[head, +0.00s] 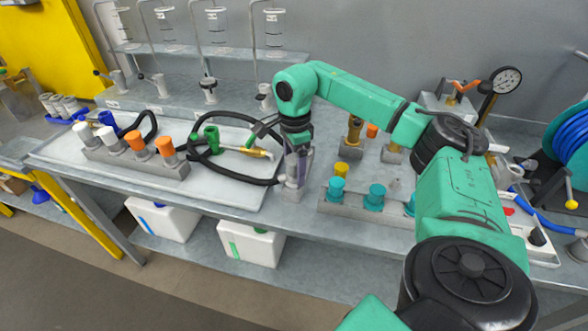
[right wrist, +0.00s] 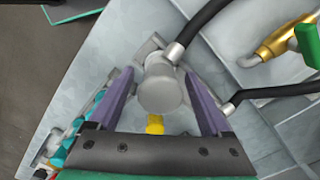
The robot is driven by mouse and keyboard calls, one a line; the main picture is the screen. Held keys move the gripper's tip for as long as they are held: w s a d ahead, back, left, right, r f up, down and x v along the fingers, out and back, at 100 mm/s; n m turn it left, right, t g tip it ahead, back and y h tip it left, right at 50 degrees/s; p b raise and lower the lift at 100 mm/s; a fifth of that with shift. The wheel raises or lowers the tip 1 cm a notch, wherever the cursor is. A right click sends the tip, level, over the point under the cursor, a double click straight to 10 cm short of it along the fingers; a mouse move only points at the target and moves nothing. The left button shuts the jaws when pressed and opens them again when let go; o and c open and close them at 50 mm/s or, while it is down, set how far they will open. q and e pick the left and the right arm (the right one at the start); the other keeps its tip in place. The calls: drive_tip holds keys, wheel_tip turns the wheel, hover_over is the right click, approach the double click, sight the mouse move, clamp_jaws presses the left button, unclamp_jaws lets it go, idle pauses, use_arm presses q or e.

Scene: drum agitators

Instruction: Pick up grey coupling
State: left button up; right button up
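The grey coupling (right wrist: 160,90) is a round metal cylinder with a black hose joined to it by a metal collar. In the right wrist view it sits between the two purple fingers of my right gripper (right wrist: 160,80), which are spread to either side of it. The fingers look open, with narrow gaps beside the coupling. In the head view my right gripper (head: 297,160) points down over a small grey holder (head: 292,193) at the front edge of the bench. The gripper mostly hides the coupling there. My left gripper is not in view.
Left of the gripper lies a white tray (head: 218,196) with black hose, a brass fitting with a green handle (head: 212,137), and a grey rack (head: 120,160) of white and orange caps. To the right, a rack (head: 345,206) holds teal caps. A pressure gauge (head: 506,79) stands behind.

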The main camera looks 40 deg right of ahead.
clamp_jaws()
drive_tip(key=shift+r, duration=0.1)
wheel_tip(320, 180, up, 7)
drive_tip(key=shift+w+r, duration=0.15)
drive_tip(key=shift+r, duration=0.05)
wheel_tip(320, 180, up, 13)
drive_tip(key=p, duration=0.7)
drive_tip(key=shift+f, duration=0.15)
drive_tip(key=shift+f, duration=0.1)
